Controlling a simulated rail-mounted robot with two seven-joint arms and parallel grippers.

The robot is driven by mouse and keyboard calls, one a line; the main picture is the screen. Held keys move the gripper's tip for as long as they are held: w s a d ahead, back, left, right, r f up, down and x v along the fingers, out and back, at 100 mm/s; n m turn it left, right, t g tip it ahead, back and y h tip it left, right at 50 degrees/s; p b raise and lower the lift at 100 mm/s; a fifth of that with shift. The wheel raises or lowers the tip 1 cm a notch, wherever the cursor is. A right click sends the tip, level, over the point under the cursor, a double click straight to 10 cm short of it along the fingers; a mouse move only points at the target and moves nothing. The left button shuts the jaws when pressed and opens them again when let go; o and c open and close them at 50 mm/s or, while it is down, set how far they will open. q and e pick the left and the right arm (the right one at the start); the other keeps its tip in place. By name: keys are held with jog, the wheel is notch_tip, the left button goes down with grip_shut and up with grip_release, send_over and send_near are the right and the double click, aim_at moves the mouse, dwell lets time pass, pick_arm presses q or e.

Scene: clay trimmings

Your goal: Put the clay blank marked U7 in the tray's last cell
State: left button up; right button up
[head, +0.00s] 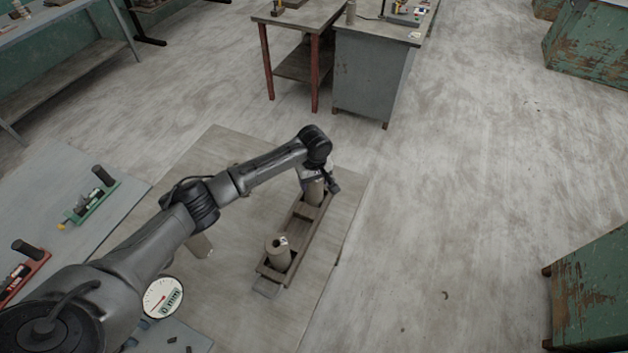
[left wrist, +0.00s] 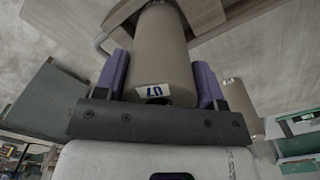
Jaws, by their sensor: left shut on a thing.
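My left gripper (head: 318,180) is shut on a grey-brown clay blank (head: 314,192), held upright at the far end of the wooden tray (head: 290,259). In the left wrist view, the purple fingers of the gripper (left wrist: 160,75) flank this blank (left wrist: 160,45), and its white label reads U7. The blank's lower end is at the tray's far cell; I cannot tell whether it touches the floor of the cell. Another labelled blank (head: 278,253) stands in the tray's near cell. The middle cell between them looks empty. My right gripper is out of view.
Another blank (head: 200,246) is partly hidden behind my left arm, on the table (head: 225,290). A dial gauge (head: 162,297) shows at lower left. A green tool stand (head: 90,205) and a red one (head: 27,272) are on the left. The table right of the tray is clear.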

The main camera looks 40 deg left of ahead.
pick_arm(q)
jog(key=o, duration=1.1)
jog(key=shift+f, duration=0.1)
jog(key=o, duration=0.3)
notch_tip(320, 180, up, 12)
jog(key=shift+r+p, duration=0.2)
jog(key=shift+p, duration=0.35)
